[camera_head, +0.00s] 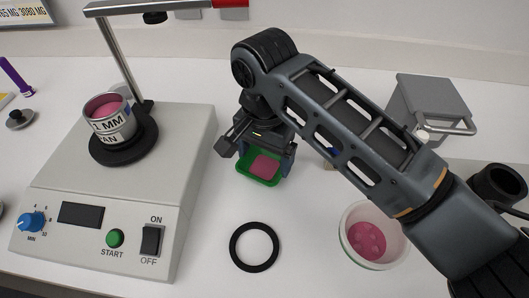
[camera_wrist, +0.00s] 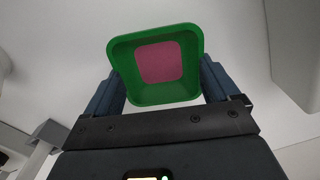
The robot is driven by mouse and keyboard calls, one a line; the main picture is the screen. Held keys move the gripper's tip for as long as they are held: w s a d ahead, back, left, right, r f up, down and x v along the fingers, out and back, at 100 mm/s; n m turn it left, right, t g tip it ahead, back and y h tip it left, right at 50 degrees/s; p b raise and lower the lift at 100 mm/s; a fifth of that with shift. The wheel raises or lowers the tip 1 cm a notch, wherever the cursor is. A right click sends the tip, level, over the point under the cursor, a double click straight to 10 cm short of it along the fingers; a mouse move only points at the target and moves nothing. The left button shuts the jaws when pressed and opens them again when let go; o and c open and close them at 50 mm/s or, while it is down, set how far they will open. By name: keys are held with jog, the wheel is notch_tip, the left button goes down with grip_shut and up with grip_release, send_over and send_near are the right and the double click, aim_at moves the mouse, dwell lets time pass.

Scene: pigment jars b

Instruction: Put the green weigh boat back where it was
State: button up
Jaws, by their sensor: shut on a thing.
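The green weigh boat (camera_head: 243,168) is a small square tray with pink material on its floor. It is in the middle of the head view, under my gripper (camera_head: 264,160). In the wrist view the green weigh boat (camera_wrist: 122,92) sits between the two fingers of my gripper (camera_wrist: 160,90), which are shut on its sides. The pink patch (camera_wrist: 160,62) shows inside it. I cannot tell from these frames whether the boat touches the table or hangs just above it.
A grey machine (camera_head: 90,195) with a labelled jar (camera_head: 110,125) stands left. A black ring (camera_head: 254,247) lies in front of my gripper. A white bowl with pink contents (camera_head: 365,240) is at right. A grey box (camera_head: 432,100) stands back right. The table between machine and ring is clear.

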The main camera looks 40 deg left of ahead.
aim_at(265, 167)
jog(key=o, duration=0.8)
jog(key=shift+f, duration=0.1)
jog(key=shift+c, duration=0.2)
notch_tip(265, 167, up, 12)
